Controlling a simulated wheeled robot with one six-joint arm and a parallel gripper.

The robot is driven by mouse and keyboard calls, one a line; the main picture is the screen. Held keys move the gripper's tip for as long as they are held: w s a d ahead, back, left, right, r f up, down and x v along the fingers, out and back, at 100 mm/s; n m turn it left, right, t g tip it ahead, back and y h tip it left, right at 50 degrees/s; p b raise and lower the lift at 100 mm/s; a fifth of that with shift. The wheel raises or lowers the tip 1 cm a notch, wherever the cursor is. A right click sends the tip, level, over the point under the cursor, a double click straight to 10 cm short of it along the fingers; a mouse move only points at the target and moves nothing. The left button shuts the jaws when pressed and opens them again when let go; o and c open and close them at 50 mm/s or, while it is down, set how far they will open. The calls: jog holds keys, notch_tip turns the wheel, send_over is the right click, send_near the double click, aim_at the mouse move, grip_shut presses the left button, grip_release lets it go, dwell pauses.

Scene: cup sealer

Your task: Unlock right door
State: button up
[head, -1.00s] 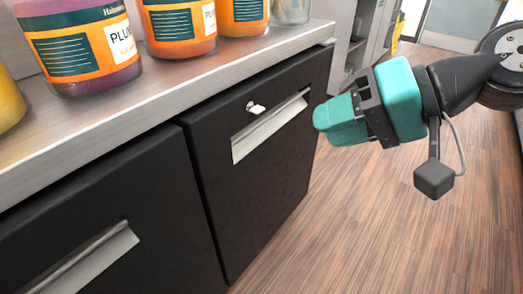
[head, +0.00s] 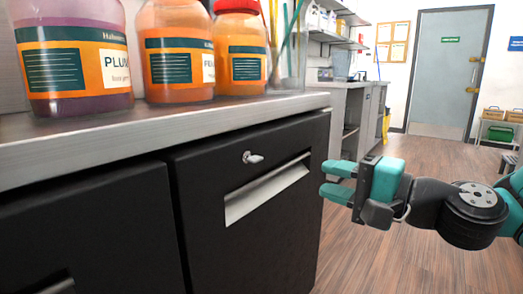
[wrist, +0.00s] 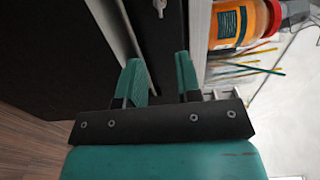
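The right door (head: 250,225) is a black front with a pale recessed handle (head: 265,195). It looks closed. A silver key (head: 253,158) sits in the lock above the handle. The key also shows at the top edge of the wrist view (wrist: 160,8). My gripper (head: 333,180) is to the right of the door, apart from it, with its teal fingers pointing left. In the wrist view my gripper (wrist: 160,78) has its two fingers apart with nothing between them, and the key lies beyond the gap.
A metal counter (head: 200,118) runs above the doors, with several jars (head: 178,55) and a glass of thin sticks (head: 288,50) on it. A second black door (head: 90,225) is on the left. Open wooden floor (head: 420,160) lies on the right.

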aim_at(260, 160)
jog(key=p+x, duration=0.1)
jog(key=x, duration=1.3)
jog(key=shift+w+a, duration=0.2)
jog(key=shift+a, duration=0.05)
grip_shut()
